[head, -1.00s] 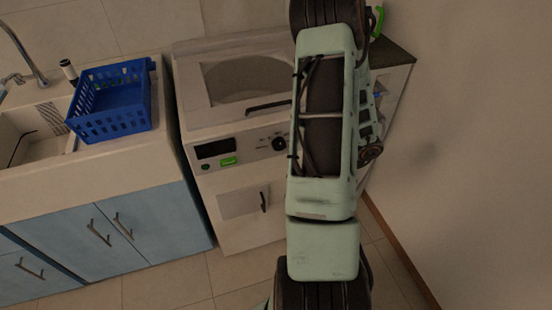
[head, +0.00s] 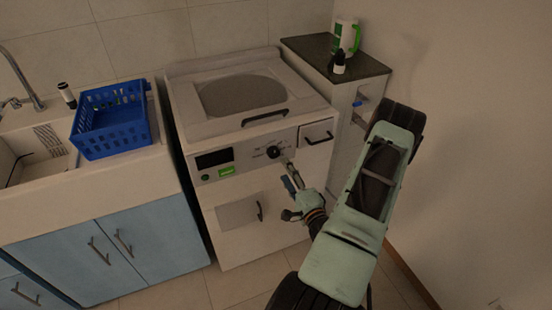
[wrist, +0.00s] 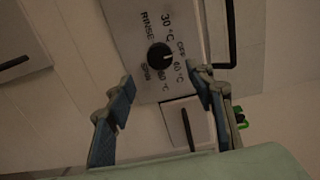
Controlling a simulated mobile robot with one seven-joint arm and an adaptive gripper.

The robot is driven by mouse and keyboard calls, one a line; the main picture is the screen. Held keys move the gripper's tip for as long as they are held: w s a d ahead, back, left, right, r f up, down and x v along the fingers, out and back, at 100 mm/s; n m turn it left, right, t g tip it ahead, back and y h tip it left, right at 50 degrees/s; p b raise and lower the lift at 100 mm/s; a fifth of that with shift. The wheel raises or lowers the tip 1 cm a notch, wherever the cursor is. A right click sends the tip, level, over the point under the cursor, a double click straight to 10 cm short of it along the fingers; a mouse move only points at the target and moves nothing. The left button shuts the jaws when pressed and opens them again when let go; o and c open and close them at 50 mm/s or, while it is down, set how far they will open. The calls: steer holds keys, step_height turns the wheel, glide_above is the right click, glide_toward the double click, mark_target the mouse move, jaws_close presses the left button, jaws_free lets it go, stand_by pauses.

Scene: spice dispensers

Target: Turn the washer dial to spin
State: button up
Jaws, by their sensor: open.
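The white washer (head: 205,130) stands in the middle of the head view. Its round black dial (head: 273,152) is on the front panel, right of a dark display. In the wrist view the dial (wrist: 159,56) is ringed by the labels RINSE, 30 °C, OFF, 40 °C, 60 °C and SPIN. A faint pale mark on the dial faces right, roughly towards OFF and 40 °C; SPIN is at its lower left. My gripper (head: 291,176) is open and empty in front of the panel, just below and right of the dial. Its fingers (wrist: 160,80) are apart from the dial.
A drawer (head: 317,134) with a dark handle is right of the dial, and a green button (head: 226,171) is to its left. A blue basket (head: 115,135) sits by the sink at left.

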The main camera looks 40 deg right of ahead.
mark_target(275, 155)
steer(key=x, duration=0.8)
steer(key=shift+w, duration=0.2)
steer(key=c, duration=1.2)
steer(key=shift+o, duration=0.2)
